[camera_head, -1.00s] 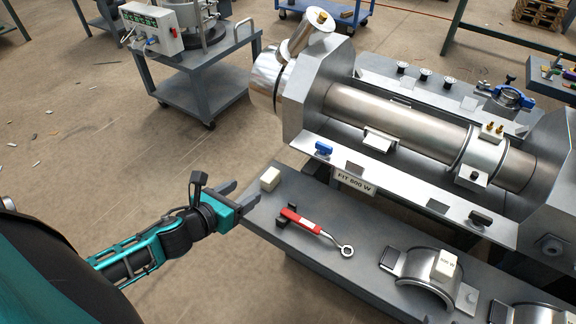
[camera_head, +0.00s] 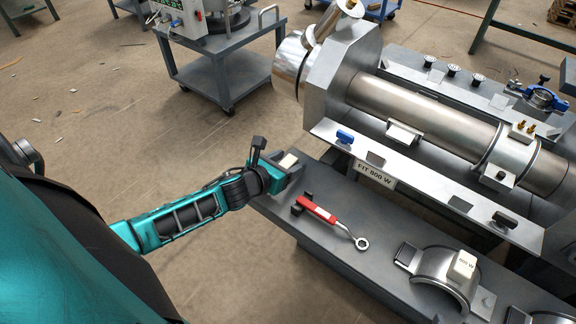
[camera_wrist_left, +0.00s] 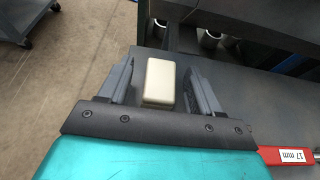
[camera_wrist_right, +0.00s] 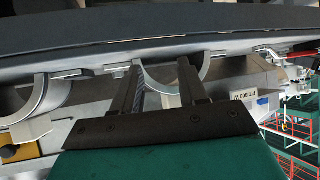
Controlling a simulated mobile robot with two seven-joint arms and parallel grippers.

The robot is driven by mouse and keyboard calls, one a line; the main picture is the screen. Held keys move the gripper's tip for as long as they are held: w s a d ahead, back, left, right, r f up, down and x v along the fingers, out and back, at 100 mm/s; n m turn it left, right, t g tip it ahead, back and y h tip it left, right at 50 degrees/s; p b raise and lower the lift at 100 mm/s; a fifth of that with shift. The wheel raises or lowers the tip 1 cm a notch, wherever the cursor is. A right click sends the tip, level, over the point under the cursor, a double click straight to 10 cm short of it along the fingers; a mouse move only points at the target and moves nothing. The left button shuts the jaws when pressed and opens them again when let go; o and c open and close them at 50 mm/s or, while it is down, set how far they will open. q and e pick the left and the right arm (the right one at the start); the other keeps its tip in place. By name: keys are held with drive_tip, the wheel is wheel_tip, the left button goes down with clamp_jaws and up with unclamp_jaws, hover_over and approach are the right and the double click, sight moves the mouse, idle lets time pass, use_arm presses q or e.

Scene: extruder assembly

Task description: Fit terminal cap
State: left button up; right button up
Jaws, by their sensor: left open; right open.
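The terminal cap, a small cream block (camera_head: 288,160), lies at the left end of the grey bench. My left gripper (camera_head: 286,168) is open at it. A heater half-band (camera_head: 440,272) with a white block marked 800 W (camera_head: 464,264) lies farther right on the bench. My right gripper (camera_wrist_right: 160,85) shows only in its wrist view, open, with a curved metal band (camera_wrist_right: 168,85) beyond its fingers.
A red-handled ring wrench (camera_head: 330,217) lies on the bench right of my left gripper. The extruder barrel (camera_head: 425,115) and its ledge, with a sign reading FIT 800 W (camera_head: 374,173), stand behind. A grey cart (camera_head: 222,60) stands at the back left.

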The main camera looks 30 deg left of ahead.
use_arm(q)
drive_tip(key=shift+x, duration=1.05)
drive_tip(key=shift+w, duration=0.15)
use_arm(e)
drive_tip(key=shift+w+a+r, duration=0.15)
drive_tip(key=shift+w+a, duration=0.05)
drive_tip(key=shift+a, duration=0.05)
use_arm(q)
drive_tip(key=shift+c, duration=0.4)
drive_tip(key=c, duration=1)
drive_tip(key=shift+o, duration=0.2)
use_arm(e)
drive_tip(key=shift+f, duration=0.2)
